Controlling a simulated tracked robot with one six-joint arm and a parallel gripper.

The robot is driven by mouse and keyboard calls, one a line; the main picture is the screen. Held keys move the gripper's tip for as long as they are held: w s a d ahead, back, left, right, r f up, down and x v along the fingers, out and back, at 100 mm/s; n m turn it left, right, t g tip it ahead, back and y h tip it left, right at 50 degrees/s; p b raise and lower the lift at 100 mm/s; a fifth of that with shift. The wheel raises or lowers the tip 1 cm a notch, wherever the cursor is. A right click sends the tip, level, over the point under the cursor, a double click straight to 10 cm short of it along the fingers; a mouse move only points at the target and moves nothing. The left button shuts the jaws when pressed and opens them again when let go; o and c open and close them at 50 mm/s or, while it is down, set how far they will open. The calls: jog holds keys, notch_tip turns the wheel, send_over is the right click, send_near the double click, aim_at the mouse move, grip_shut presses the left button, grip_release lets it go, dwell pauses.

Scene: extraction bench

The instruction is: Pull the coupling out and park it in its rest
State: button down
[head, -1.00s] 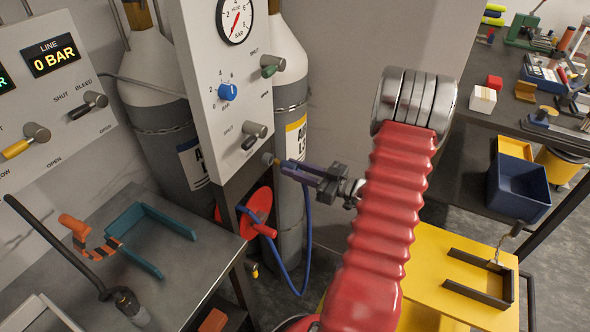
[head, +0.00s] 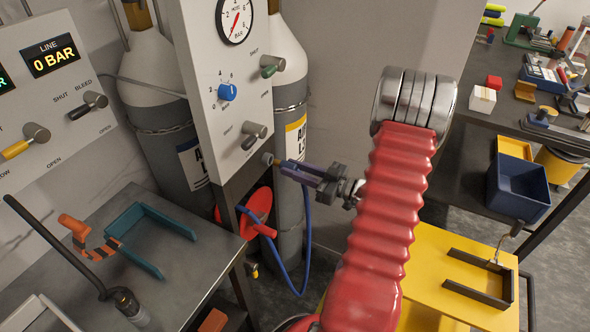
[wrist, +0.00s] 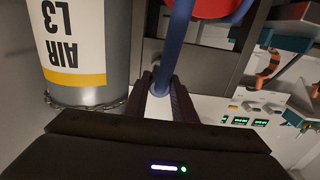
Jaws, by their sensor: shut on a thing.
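My gripper (head: 291,169) is at the lower edge of the upright gauge panel, and its dark purple fingers are shut on the coupling. The coupling (wrist: 160,88) is blue and shows only partly between the fingers in the wrist view. A blue hose (head: 307,235) hangs from it in a loop. The coupling's front end lies close to a small brass port (head: 267,158) on the panel. I cannot tell whether it is still seated there. Two U-shaped brackets are in view, one teal (head: 150,264) and one black (head: 478,292); I cannot tell which is the rest.
Gas cylinders (head: 290,50) stand behind the panel. A red disc (head: 257,205) is below the port. The teal bracket is on a grey bench (head: 195,285) with an orange-handled tool (head: 90,236). The black bracket is on a yellow table (head: 430,275) at right.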

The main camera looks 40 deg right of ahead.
jog(key=shift+x, duration=1.55)
jog(key=c, duration=1.4)
grip_release()
jog(key=v, duration=1.3)
jog(key=shift+s+d, duration=0.2)
jog(key=shift+s, duration=0.15)
